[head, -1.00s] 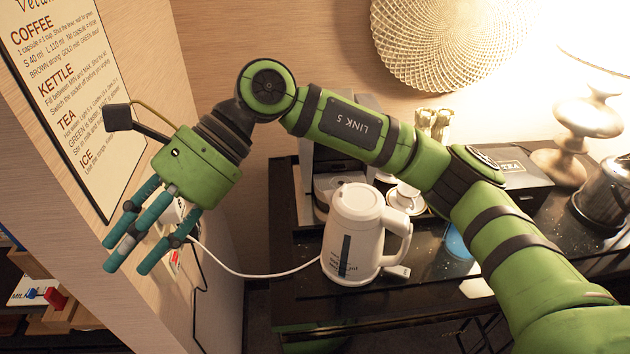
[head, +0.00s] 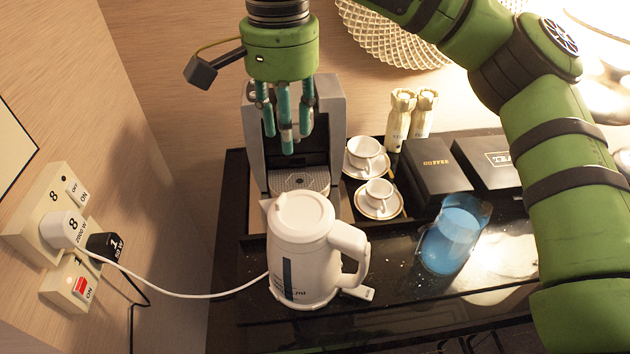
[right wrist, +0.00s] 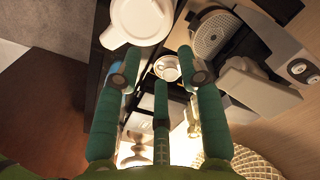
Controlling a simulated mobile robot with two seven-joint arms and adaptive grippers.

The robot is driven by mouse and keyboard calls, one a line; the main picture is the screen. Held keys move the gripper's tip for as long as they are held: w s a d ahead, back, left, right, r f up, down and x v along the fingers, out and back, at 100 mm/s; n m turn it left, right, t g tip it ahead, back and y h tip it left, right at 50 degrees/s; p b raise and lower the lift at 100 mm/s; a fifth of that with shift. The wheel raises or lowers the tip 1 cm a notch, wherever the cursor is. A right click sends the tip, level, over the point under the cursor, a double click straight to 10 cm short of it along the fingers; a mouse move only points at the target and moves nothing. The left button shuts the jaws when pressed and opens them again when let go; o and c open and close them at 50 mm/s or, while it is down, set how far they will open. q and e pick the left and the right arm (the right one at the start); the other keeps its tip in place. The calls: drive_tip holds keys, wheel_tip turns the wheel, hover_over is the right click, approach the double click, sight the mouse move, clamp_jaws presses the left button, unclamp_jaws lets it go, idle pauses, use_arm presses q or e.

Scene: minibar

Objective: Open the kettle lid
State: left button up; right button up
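The white kettle (head: 300,255) stands upright on the dark counter, its handle to the right. Its round lid (head: 302,212) looks closed. In the right wrist view the kettle's top (right wrist: 142,18) is at the upper left. My right gripper (head: 288,145) points down in front of the coffee machine, above and behind the kettle. Its fingers are apart with nothing between them, and it does not touch the kettle. It also shows in the right wrist view (right wrist: 160,85). My left gripper is not in view.
The coffee machine (head: 326,130) stands behind the kettle. White cups (head: 380,192) on saucers, dark boxes (head: 436,168) and a blue jug (head: 450,238) are to the right. A white cord (head: 190,294) runs from the kettle to the wall sockets (head: 50,235).

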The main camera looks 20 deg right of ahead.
sight(283, 199)
drive_tip(key=f+b, duration=0.1)
drive_tip(key=s+a+f+b, duration=0.1)
drive_tip(key=f, duration=0.1)
drive_tip(key=a+f+b, duration=0.1)
drive_tip(key=f, duration=0.1)
drive_tip(key=shift+s+a+b, duration=0.2)
drive_tip(key=shift+b, duration=0.15)
drive_tip(key=shift+w+d+f+p, duration=0.1)
drive_tip(key=shift+d+f+p, duration=0.1)
drive_tip(key=shift+f, duration=0.4)
drive_tip(key=shift+w+d+f+p, duration=0.1)
drive_tip(key=shift+d+f+p, duration=0.1)
drive_tip(key=shift+f, duration=0.35)
drive_tip(key=f, duration=0.1)
drive_tip(key=f+p, duration=0.1)
drive_tip(key=f, duration=0.1)
drive_tip(key=shift+s+a+f, duration=0.1)
drive_tip(key=shift+s+a, duration=0.05)
drive_tip(key=shift+a, duration=0.05)
drive_tip(key=shift+f, duration=0.65)
drive_tip(key=shift+c, duration=0.8)
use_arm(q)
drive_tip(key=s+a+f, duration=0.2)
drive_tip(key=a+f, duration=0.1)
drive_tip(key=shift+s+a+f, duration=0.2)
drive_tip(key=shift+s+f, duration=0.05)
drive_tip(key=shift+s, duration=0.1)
use_arm(e)
clamp_jaws()
